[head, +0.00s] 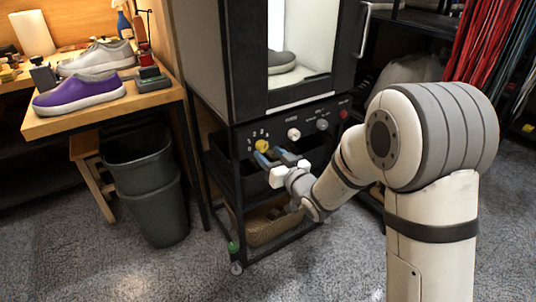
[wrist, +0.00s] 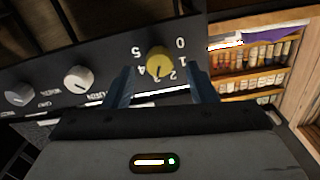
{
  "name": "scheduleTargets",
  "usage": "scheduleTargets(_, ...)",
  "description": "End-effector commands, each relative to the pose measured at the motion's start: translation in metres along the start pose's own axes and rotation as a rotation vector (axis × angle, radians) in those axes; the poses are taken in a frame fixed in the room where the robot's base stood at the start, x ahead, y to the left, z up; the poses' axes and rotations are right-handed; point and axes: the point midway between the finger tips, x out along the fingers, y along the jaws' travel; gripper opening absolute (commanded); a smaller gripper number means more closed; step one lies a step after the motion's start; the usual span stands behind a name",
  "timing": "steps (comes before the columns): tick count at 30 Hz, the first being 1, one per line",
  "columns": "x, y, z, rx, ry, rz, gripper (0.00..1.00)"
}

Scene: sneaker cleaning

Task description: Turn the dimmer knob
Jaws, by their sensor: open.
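A yellow knob (head: 262,145) with a number scale around it is on the left of the black cabinet's front panel. In the wrist view the yellow knob (wrist: 159,63) shows digits 0 to 5 around it, and the picture is turned upside down. Its exact setting is hard to read. My gripper (head: 273,158) is in front of the panel, just below the yellow knob in the head view. In the wrist view my gripper (wrist: 161,70) is open, with one blue finger on each side of the knob. I cannot tell whether the fingers touch it.
A white knob (head: 293,134), a grey knob (head: 322,125) and a red button (head: 344,113) are further right on the panel. The lit cabinet above holds a shoe (head: 281,63). A table with sneakers and a dark bin (head: 148,185) stand left. A basket (head: 265,228) is below.

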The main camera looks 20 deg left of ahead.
Motion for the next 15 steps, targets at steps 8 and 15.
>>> scheduleTargets(8, 0.03, 0.0, 0.001, 0.0, 0.0, 0.001, 0.52)
scheduleTargets(15, 0.032, 0.0, 0.0, 0.0, -0.001, 0.001, 0.52)
